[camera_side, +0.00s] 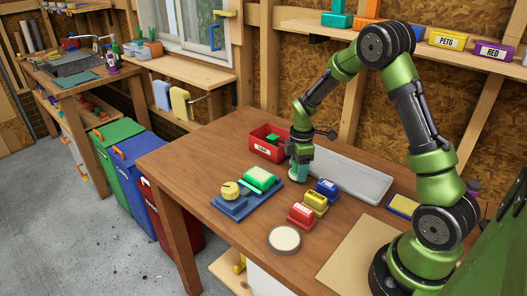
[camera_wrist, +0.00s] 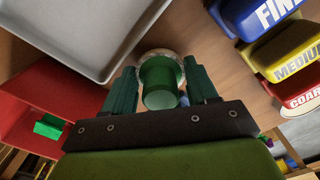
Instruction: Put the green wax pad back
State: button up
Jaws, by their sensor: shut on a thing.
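My gripper (camera_wrist: 162,88) is shut on a green wax pad (camera_wrist: 162,80), seen in the wrist view as a round green knob with a pale fuzzy rim beyond it. In the side view my gripper (camera_side: 300,174) points down, low over the table between the red bin and the row of labelled blocks. The pad is mostly hidden there, and I cannot tell whether it touches the table. A blue tray (camera_side: 236,207) lies to the left of my gripper. It holds a yellow round-knobbed pad (camera_side: 230,189) and a green block with a pale base (camera_side: 260,178).
A red bin (camera_side: 266,143) with a green piece inside stands behind my gripper. A grey tray (camera_side: 345,175) lies to its right. Blue (camera_side: 327,188), yellow (camera_side: 315,201) and red (camera_side: 301,215) labelled blocks stand in front, near a round cream disc (camera_side: 284,239).

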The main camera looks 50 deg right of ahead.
jog(key=shift+f, duration=0.6)
jog(key=o, duration=0.7)
jog(key=shift+f, duration=0.15)
jog(key=shift+c, duration=0.2)
